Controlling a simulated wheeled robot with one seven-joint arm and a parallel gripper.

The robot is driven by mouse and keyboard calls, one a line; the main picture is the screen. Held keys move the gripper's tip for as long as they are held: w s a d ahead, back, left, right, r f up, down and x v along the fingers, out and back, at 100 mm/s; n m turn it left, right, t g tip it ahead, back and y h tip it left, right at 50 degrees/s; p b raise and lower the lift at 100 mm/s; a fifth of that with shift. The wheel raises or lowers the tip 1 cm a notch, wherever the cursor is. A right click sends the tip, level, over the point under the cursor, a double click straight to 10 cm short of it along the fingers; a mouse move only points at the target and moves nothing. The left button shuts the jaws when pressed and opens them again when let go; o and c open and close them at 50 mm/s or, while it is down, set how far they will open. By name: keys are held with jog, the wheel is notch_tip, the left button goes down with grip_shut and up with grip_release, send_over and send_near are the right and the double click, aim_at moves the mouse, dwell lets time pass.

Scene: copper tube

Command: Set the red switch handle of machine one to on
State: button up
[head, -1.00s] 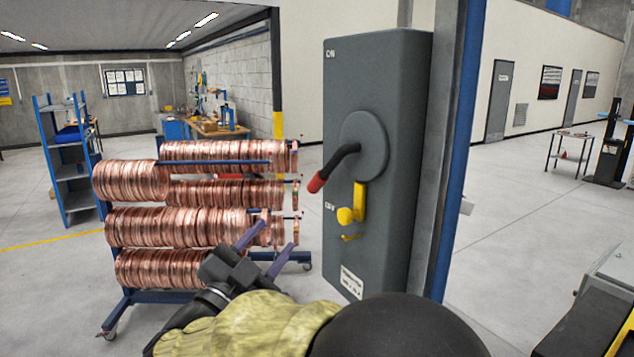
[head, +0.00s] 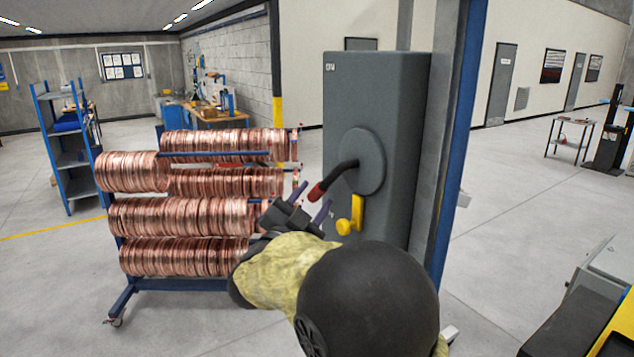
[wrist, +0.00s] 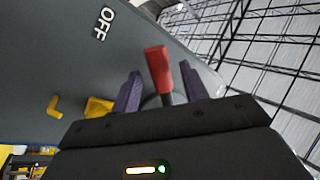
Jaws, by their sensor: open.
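The switch handle is a bent black lever with a red grip (head: 318,192) on a round hub (head: 362,160) of a tall grey switch box (head: 375,95). The lever points left and down from the hub, toward the lower part of the box. My gripper (head: 312,203) is open just beside the red grip. In the wrist view the red grip (wrist: 160,68) shows between the two purple fingers (wrist: 160,92), with a gap on both sides. The "OFF" label (wrist: 103,23) shows in the wrist view. My arm hides the lower part of the box in the head view.
A yellow latch (head: 351,217) sits below the hub, close to my gripper. A rack of copper coils (head: 180,220) stands to the left. A blue post (head: 458,120) borders the box on the right. Open floor lies farther right.

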jog(key=shift+p+x, duration=0.35)
jog(key=shift+x, duration=1)
grip_shut()
